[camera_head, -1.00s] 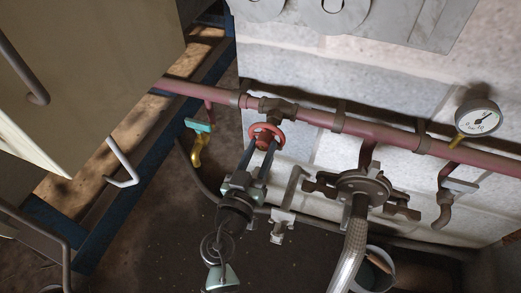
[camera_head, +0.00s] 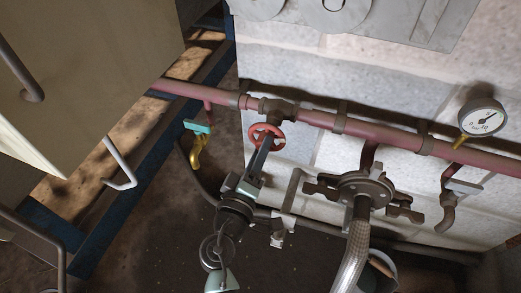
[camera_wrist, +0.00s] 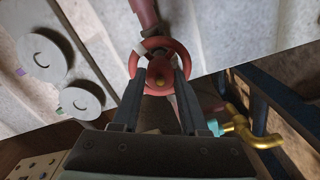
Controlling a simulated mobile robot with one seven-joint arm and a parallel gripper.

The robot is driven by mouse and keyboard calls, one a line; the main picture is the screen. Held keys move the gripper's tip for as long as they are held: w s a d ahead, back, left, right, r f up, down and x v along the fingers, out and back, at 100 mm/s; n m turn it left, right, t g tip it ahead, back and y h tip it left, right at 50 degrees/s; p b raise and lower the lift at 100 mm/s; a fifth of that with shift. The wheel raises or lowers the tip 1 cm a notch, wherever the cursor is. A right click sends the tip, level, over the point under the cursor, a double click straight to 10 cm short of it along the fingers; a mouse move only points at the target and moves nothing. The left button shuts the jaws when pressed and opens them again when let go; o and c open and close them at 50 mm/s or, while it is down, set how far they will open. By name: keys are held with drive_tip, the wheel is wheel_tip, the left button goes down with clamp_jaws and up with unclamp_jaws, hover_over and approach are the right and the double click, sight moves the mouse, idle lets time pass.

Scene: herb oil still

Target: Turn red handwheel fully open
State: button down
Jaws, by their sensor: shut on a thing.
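The red handwheel (camera_head: 266,136) sits on a valve below the dull red pipe (camera_head: 310,117) along the block wall. My gripper (camera_head: 262,148) reaches up to the wheel from below. In the wrist view my two dark fingers (camera_wrist: 157,80) lie at the left and right of the wheel's lower rim, shut on it. The exact contact points are partly hidden by the fingers.
A yellow tap with a teal handle (camera_head: 196,147) hangs left of the wheel. A flanged fitting with a braided hose (camera_head: 352,250) stands to the right. A pressure gauge (camera_head: 483,118) is at far right. A bucket (camera_head: 382,270) stands on the floor.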

drive_tip(key=shift+n+p, duration=6.45)
drive_tip(key=shift+n, duration=9.75)
drive_tip(key=shift+c, duration=2.1)
unclamp_jaws()
